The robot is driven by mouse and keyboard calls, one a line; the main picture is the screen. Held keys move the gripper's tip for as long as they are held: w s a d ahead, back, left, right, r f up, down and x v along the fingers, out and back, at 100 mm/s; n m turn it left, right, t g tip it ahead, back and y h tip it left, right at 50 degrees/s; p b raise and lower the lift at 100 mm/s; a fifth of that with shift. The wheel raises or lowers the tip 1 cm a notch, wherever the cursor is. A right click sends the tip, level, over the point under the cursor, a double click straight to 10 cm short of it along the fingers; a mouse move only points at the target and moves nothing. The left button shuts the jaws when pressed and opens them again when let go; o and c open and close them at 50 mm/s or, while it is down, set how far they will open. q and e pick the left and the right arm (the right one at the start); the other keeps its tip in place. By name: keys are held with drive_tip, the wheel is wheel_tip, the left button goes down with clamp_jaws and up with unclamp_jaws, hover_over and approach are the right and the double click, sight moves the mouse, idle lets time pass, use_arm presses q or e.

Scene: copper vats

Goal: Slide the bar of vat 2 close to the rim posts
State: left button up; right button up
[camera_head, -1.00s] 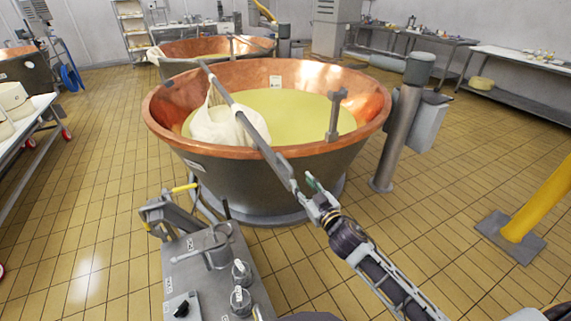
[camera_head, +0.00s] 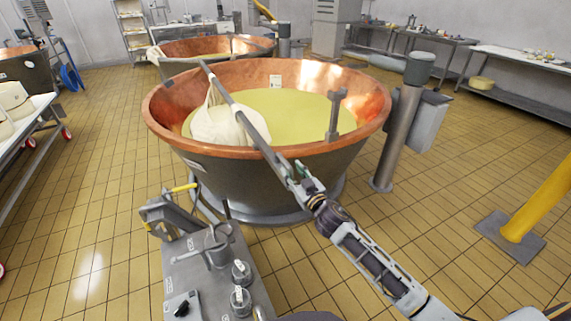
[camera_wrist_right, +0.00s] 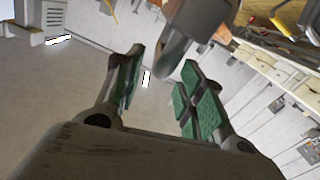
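The near copper vat (camera_head: 330,152) holds pale yellow liquid and carries a long grey bar (camera_head: 238,112) that slants across its left part. The bar's near end juts over the front rim. A white cloth bag (camera_head: 217,126) hangs at the bar in the liquid. A grey upright post (camera_head: 335,115) stands at the vat's right side, apart from the bar. My right gripper (camera_head: 303,178) is at the bar's near end. In the right wrist view its green-padded fingers (camera_wrist_right: 160,92) are apart, with a grey piece (camera_wrist_right: 178,42), seemingly the bar's end, just beyond them.
A grey control panel (camera_head: 205,275) with knobs stands in front of the vat. A steel column (camera_head: 397,135) stands right of it, and a yellow post (camera_head: 535,205) farther right. Another copper vat (camera_head: 215,47) is behind. The tiled floor between is clear.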

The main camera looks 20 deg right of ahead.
drive_tip(key=shift+w+a, duration=0.2)
drive_tip(key=shift+w, duration=0.85)
drive_tip(key=shift+w+a, duration=0.2)
drive_tip(key=shift+w, duration=0.8)
drive_tip(key=shift+w+a, duration=0.2)
drive_tip(key=shift+w, duration=0.85)
clamp_jaws()
